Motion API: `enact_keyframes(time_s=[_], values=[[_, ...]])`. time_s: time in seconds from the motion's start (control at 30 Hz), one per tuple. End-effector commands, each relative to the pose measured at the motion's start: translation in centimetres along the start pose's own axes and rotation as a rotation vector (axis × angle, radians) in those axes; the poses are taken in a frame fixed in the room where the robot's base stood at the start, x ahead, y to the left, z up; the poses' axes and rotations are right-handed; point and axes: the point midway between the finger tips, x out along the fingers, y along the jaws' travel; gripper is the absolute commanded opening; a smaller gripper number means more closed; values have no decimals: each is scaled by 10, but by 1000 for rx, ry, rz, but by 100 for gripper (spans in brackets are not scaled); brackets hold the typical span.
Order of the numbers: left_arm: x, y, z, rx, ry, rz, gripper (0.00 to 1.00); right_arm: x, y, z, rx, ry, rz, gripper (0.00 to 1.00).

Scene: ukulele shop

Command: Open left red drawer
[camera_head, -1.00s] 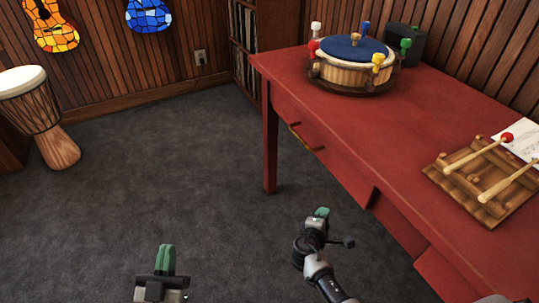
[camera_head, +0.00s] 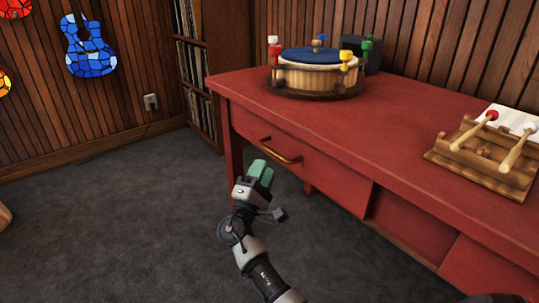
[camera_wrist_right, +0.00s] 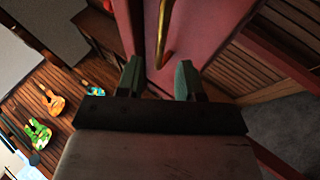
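The left red drawer (camera_head: 325,180) is in the red desk's front, below the top's left end, and looks shut. Its brass bar handle (camera_head: 281,152) is on the drawer front; the handle also shows in the right wrist view (camera_wrist_right: 162,30). My right gripper (camera_head: 261,174) is just in front of and below the handle, fingers pointing toward the drawer. In the right wrist view, its green fingertips (camera_wrist_right: 158,78) are apart with nothing between them, and the handle lies beyond them. It does not hold the handle. My left gripper is out of view.
The red desk (camera_head: 400,140) carries a round drum-like piece (camera_head: 318,75) with coloured pegs and a wooden instrument (camera_head: 485,160) with mallets. A record shelf (camera_head: 198,70) stands behind the desk's left end.

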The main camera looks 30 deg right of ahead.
Motion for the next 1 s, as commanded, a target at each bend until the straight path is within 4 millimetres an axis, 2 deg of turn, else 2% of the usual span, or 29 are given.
enact_keyframes(time_s=[0.1,0.3,0.47,0.73,0.97,1.0], values=[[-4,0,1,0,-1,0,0,24,-1,0,0,-3,0,36],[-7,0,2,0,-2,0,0,52,-1,0,-1,0,-1,36],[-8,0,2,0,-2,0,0,61,-1,0,0,1,-2,36],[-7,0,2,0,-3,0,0,62,-1,0,-1,2,-2,36],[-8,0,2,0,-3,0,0,62,-1,0,-1,2,-2,1],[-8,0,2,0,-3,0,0,62,-1,0,-1,2,-2,0]])
